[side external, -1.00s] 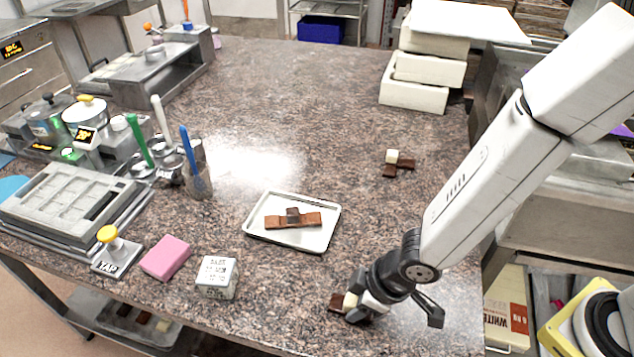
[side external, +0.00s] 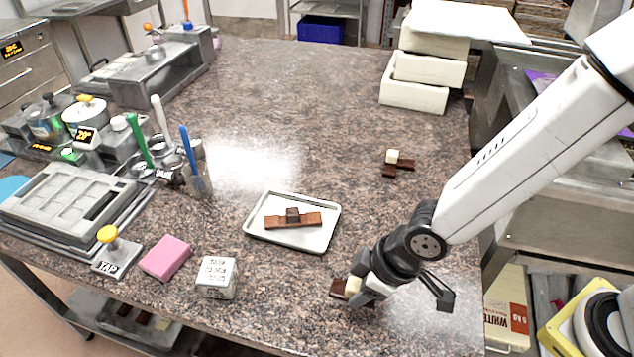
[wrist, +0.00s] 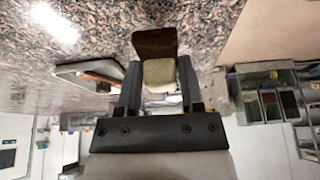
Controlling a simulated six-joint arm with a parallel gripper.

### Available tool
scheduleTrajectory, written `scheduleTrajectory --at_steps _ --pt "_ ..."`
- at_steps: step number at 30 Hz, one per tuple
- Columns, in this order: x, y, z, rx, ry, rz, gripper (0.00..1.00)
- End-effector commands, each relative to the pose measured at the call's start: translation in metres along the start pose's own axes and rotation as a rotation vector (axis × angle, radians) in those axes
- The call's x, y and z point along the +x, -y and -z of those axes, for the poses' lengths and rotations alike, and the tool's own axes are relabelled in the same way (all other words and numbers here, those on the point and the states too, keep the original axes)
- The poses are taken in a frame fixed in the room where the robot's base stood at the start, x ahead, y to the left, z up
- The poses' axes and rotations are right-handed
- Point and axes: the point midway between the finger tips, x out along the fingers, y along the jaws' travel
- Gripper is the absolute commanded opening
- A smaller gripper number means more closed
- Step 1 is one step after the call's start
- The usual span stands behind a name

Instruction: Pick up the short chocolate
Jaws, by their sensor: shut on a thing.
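My gripper (side external: 363,291) is at the front right of the counter, tilted, and shut on a short cream chocolate piece (side external: 353,286). In the wrist view the cream piece (wrist: 159,75) sits between the two fingers of my gripper (wrist: 159,90). A dark brown chocolate piece (wrist: 155,43) shows just beyond the cream one, seemingly touching it; it also shows in the side view (side external: 338,288). The fingers partly hide both pieces. I cannot tell how far they are above the counter.
A white tray (side external: 287,242) holds brown bars (side external: 293,219) left of my gripper. A white cube (side external: 392,156) and dark pieces (side external: 405,164) lie farther back. A labelled white block (side external: 217,278) and pink block (side external: 166,257) stand front left. The counter's middle is clear.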

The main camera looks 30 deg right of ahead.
Motion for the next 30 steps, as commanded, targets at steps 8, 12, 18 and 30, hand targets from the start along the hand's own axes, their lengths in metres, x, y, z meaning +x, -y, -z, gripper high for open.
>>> scheduleTrajectory --at_steps 8,12,18,30 --pt "-0.022 -0.001 0.010 -0.002 -0.004 -0.001 0.00" --pt "-0.033 -0.001 0.015 0.001 -0.005 0.000 0.00" --pt "-0.041 -0.001 0.018 0.000 -0.003 0.000 0.00" --pt "-0.043 -0.001 0.018 0.000 -0.001 0.000 0.00"
